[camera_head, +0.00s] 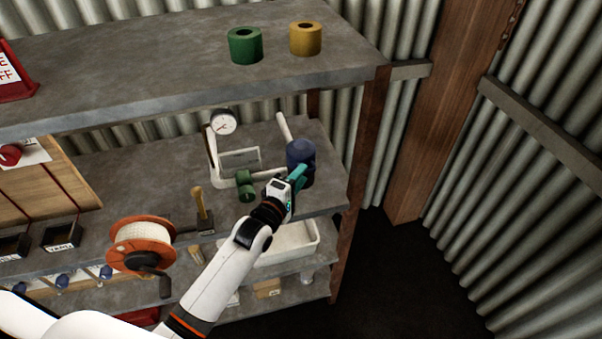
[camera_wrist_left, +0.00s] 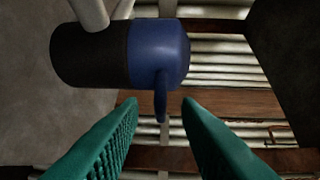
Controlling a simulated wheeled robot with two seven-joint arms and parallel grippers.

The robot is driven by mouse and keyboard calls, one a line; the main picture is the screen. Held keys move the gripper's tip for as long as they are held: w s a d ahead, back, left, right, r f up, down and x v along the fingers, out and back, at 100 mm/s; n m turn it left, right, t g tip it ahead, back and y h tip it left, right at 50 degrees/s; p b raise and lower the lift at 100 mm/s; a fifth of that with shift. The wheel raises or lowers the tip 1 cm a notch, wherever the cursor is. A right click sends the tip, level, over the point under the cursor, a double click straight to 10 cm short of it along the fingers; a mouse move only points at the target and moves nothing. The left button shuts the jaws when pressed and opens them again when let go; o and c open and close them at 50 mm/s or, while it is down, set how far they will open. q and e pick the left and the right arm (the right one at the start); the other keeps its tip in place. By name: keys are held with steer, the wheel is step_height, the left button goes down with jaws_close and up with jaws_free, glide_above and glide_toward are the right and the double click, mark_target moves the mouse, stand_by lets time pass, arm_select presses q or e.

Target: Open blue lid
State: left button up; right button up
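The blue lid (camera_head: 300,150) caps the end of a dark cylinder at the right end of the middle shelf, joined to white pipework. In the left wrist view the blue lid (camera_wrist_left: 157,52) has a narrow blue tab (camera_wrist_left: 161,98) sticking out toward my fingers. My left gripper (camera_head: 300,172) is at the lid, with its teal fingers in front of it. In the wrist view the left gripper (camera_wrist_left: 160,105) is open, its fingertips on either side of the tab's end. Gaps show between tab and fingers. My right gripper is not in view.
A pressure gauge (camera_head: 223,122) and a green valve (camera_head: 245,185) are on the pipework left of the lid. A wooden shelf post (camera_head: 361,150) stands close on the right.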

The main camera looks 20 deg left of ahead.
arm_select(q)
steer(key=shift+w+d, duration=0.1)
steer(key=shift+w, duration=0.5)
jaws_close()
